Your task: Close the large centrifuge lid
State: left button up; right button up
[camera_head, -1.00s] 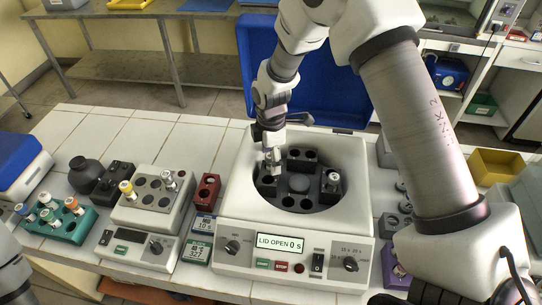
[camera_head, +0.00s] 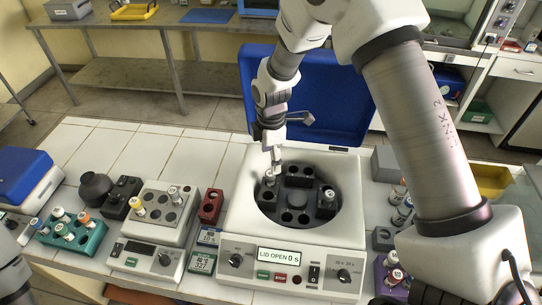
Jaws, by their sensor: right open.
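The large centrifuge (camera_head: 237,212) stands on the bench with its blue lid (camera_head: 345,100) raised open behind the bowl. Its display reads "LID OPEN 0 S". The dark rotor (camera_head: 297,202) shows in the bowl. One capped tube (camera_head: 269,179) stands at the rotor's left side and another (camera_head: 328,196) at its right. My right gripper (camera_head: 275,157) points down, open, just above the left tube, in front of the lid. My right arm crosses the view and hides part of the lid's right side. Part of my left arm shows at the lower left edge; its gripper is out of frame.
Left of the centrifuge are a red rack (camera_head: 211,206), a small block device (camera_head: 186,213) with tubes, a teal tube rack (camera_head: 75,238) and a blue-lidded box (camera_head: 22,172). Right of it are more racks and a yellow bin (camera_head: 490,180). The tiled bench behind left is clear.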

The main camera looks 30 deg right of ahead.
aim_at(342, 106)
jog(key=k+j, duration=0.65)
jog(key=k, duration=0.25)
